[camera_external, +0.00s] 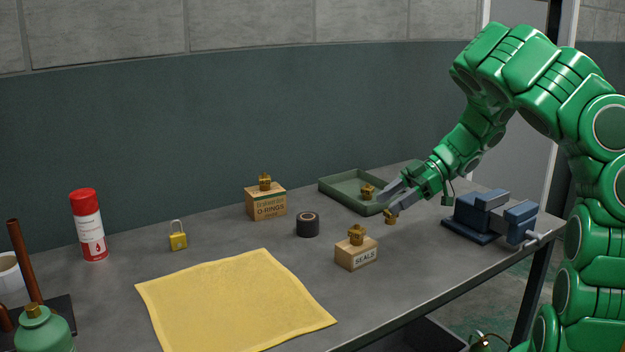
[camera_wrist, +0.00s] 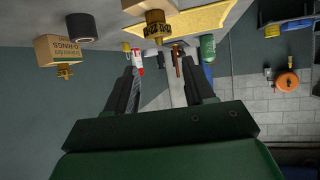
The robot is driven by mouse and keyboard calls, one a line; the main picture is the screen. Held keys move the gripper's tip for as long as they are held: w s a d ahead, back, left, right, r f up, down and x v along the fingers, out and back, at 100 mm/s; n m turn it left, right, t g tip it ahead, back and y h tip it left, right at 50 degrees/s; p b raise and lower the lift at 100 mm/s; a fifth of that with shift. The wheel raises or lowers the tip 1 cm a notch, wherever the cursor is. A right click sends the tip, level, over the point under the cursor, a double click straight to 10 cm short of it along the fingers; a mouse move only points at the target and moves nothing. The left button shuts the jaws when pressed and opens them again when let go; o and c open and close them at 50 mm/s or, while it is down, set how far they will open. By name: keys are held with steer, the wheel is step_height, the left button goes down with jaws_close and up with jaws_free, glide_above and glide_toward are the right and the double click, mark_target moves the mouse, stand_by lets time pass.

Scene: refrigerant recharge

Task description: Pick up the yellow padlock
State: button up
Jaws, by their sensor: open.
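The yellow padlock (camera_external: 178,241) stands upright on the grey workbench (camera_external: 215,262), its shackle pointing up, between the red-capped can and the O-rings box. My gripper (camera_external: 392,203) is far to its right, above the bench by the green tray. The jaws are open, with nothing seen between them. In the wrist view the two dark fingers (camera_wrist: 161,82) are spread apart.
Between padlock and gripper stand the O-rings box (camera_external: 266,203), black tape roll (camera_external: 307,225) and seals box (camera_external: 356,254). A brass fitting (camera_external: 390,217) is just below my gripper. The green tray (camera_external: 340,190), blue vise (camera_external: 490,217), yellow cloth (camera_external: 235,300) and spray can (camera_external: 89,228) are also there.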

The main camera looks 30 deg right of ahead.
mark_target(177, 233)
steer(key=shift+r, duration=2.5)
steer(key=w+a+m+g+y, duration=0.1)
steer(key=w+a+m, duration=1.4)
steer(key=a+m, duration=0.25)
steer(key=w+a+m+g+y, duration=0.1)
steer(key=w+a+m+g, duration=0.1)
steer(key=w+a+m, duration=1.5)
steer(key=shift+n, duration=0.55)
steer(key=f, duration=0.4)
steer(key=s+f, duration=0.1)
steer(key=f, duration=0.3)
steer(key=a+f, duration=0.1)
steer(key=f, duration=0.3)
steer(key=shift+s+f, duration=0.25)
steer(key=shift+s, duration=0.15)
steer(key=shift+f+x, duration=0.15)
steer(key=shift+x, duration=1.85)
steer(key=shift+f+x, duration=0.15)
steer(key=shift+x, duration=1.8)
steer(key=shift+d, duration=0.15)
jaws_close()
